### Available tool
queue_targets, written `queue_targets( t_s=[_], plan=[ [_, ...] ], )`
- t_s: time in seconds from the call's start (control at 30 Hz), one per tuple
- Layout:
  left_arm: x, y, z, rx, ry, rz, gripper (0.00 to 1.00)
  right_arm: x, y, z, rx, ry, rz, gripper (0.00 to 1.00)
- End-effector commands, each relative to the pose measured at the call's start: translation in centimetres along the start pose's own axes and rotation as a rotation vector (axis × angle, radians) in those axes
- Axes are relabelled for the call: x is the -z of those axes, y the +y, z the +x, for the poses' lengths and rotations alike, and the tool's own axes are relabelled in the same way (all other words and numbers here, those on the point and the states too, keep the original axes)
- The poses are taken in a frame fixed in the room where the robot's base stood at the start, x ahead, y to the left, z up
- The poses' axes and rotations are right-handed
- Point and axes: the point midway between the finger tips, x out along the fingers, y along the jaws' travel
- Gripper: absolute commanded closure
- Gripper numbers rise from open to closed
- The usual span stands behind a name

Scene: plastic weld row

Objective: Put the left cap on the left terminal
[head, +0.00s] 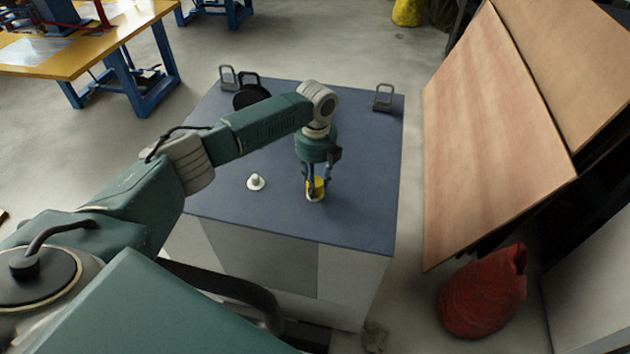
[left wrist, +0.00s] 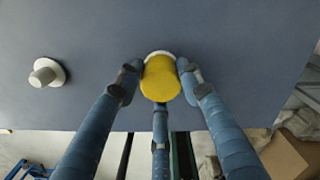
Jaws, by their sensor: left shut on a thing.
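My left gripper (head: 315,187) points down over the blue-grey top and is shut on a yellow cap (head: 319,188). The cap also shows between the fingers in the left wrist view (left wrist: 160,80). A white rim (left wrist: 158,54) shows at the cap's edge, and white also shows below the cap in the head view. The cap hides most of this white piece, and I cannot tell whether they touch. A white terminal (head: 256,182) with a round base and a knob stands bare to the left; it also shows in the left wrist view (left wrist: 46,73). My right gripper is not in view.
The blue-grey top (head: 360,160) has grey brackets (head: 384,97) at its far corners and a black round thing (head: 251,96) at the far left. Its right part is clear. Leaning wood boards (head: 490,130) and a red bag (head: 484,292) are to the right.

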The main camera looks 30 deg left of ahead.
Motion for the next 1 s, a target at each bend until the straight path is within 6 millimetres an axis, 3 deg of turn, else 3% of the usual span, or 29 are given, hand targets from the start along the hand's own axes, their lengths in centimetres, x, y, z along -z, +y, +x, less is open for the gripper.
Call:
queue_targets(
  t_s=[0.97, 1.0],
  plan=[
    [0.04, 0.01, 0.64, -0.001, 0.0, 0.0, 0.85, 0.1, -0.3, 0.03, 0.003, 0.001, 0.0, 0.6],
    [0.04, 0.01, 0.64, -0.001, 0.0, 0.0, 0.56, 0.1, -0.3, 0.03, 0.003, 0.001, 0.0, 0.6]
  ],
)
